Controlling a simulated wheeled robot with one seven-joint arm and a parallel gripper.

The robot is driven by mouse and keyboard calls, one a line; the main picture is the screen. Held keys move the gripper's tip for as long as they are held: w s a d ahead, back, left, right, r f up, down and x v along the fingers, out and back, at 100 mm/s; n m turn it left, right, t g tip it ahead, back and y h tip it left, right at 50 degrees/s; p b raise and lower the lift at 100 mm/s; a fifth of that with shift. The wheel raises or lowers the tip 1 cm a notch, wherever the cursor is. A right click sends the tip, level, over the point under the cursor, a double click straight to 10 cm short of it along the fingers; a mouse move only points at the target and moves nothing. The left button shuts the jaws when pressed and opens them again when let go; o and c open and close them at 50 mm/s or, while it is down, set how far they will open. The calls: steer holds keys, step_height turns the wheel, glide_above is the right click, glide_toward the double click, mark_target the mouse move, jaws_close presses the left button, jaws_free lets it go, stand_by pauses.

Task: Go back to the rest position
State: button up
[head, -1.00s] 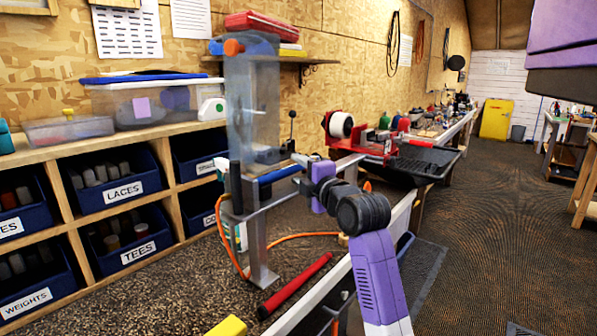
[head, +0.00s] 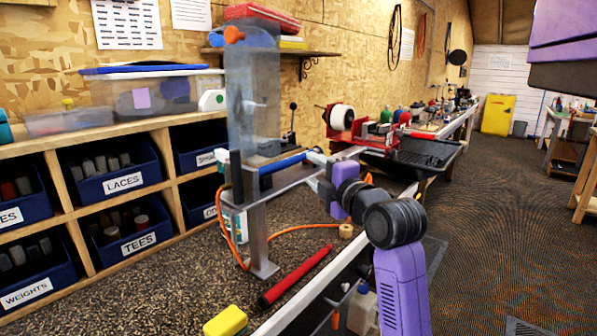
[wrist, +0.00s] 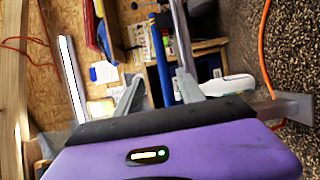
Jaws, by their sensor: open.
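My gripper (head: 314,170) is at the right side of the grey metal stand, close to the right end of a blue bar (head: 283,162) that lies along the top of the stand. In the wrist view the two grey fingers of my gripper (wrist: 158,90) are spread wide apart. A blue bar (wrist: 161,62) shows between them in that view, but I cannot tell how far beyond the fingertips it is. Nothing is seen clamped. My purple arm reaches in from the lower right.
The stand (head: 258,235) carries a clear guard (head: 253,105). A red grip (head: 297,275) and a yellow block (head: 226,321) lie on the bench. An orange hose (head: 290,232) loops behind. Labelled blue bins (head: 110,185) fill the left shelf. Open floor is at the right.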

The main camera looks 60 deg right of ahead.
stand_by(0.3)
step_height(320, 180, up, 4)
steer(key=s+m+t+h, duration=0.1)
steer(key=s+m+h, duration=0.1)
steer(key=m, duration=0.3)
steer(key=s+a+f+m+t+y, duration=0.25)
steer(key=a+f+m, duration=0.85)
steer(key=a+f, duration=1)
steer(key=s+a+f+n+g+y, duration=0.1)
steer(key=s+a+f+n+y, duration=0.1)
steer(key=s+a+f+y, duration=0.3)
steer(key=s+a+f+n+g+y, duration=0.2)
steer(key=s+a+f+y, duration=0.3)
steer(key=s+a, duration=0.7)
steer(key=a+n, duration=0.1)
steer(key=a, duration=0.3)
steer(key=shift+s+f, duration=0.15)
steer(key=shift+f, duration=0.25)
